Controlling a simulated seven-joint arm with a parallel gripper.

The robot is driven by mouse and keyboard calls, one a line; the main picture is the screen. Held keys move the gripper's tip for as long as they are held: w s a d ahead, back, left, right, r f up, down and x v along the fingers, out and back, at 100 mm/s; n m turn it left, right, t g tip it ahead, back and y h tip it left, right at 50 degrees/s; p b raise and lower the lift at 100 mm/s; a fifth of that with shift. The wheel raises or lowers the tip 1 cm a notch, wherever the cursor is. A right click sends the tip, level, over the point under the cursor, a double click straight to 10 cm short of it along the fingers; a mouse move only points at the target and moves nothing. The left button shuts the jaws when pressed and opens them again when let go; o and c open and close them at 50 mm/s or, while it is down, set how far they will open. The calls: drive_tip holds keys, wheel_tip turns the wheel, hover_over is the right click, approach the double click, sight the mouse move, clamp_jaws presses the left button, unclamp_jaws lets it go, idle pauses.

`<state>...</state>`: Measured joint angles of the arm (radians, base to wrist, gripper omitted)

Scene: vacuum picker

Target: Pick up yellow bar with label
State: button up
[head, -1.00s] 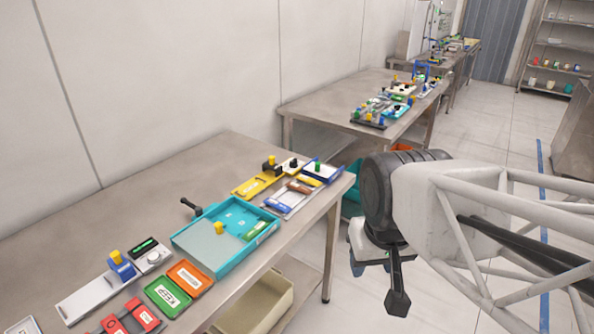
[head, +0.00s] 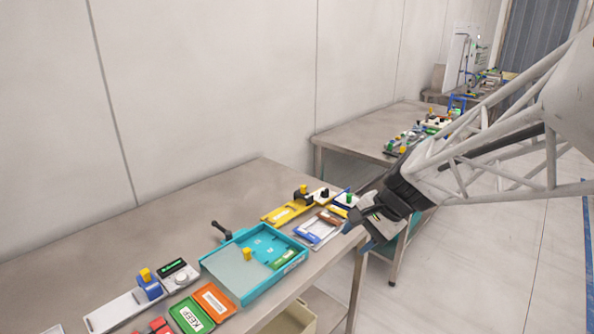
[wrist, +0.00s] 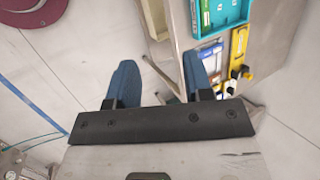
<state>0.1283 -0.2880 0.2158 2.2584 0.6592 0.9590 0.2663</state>
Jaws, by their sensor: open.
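A long yellow bar with a white label (head: 281,214) lies near the right end of the near table, with a black block on its far end. A smaller yellow bar (head: 338,211) lies at the far end of a pale tray (head: 317,240); I cannot make out a label on it. My gripper (head: 368,229) is just off the table's right edge, to the right of the pale tray. In the wrist view my gripper (wrist: 160,80) is open and empty, its blue fingers apart. A yellow bar (wrist: 238,45) shows beyond the right finger, apart from it.
The pale tray also holds a blue bar (head: 307,236) and a brown bar (head: 328,217). A teal tray (head: 245,292) stands left of it. A black lever (head: 221,230) stands behind the teal tray. Bare table (head: 150,225) lies along the wall.

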drive_tip(key=w+d+f+m+t+y, duration=0.1)
drive_tip(key=w+d+f+m+y, duration=0.2)
drive_tip(key=w, duration=0.6)
drive_tip(key=w+d+f+m+t, duration=0.1)
drive_tip(key=w+f+m, duration=0.35)
drive_tip(key=w, duration=0.35)
drive_tip(key=m+t, duration=0.6)
drive_tip(key=m, duration=0.5)
approach(339, 211)
drive_tip(key=s+d, duration=0.2)
drive_tip(key=d, duration=0.2)
drive_tip(key=shift+s+a+f+n+y, duration=0.1)
drive_tip(key=shift+f+n+y, duration=0.15)
drive_tip(key=shift+y, duration=0.15)
drive_tip(key=shift+a, duration=0.1)
drive_tip(key=shift+x, duration=1.2)
drive_tip(key=shift+x, duration=2.6)
drive_tip(key=shift+f, duration=0.15)
drive_tip(key=c, duration=0.7)
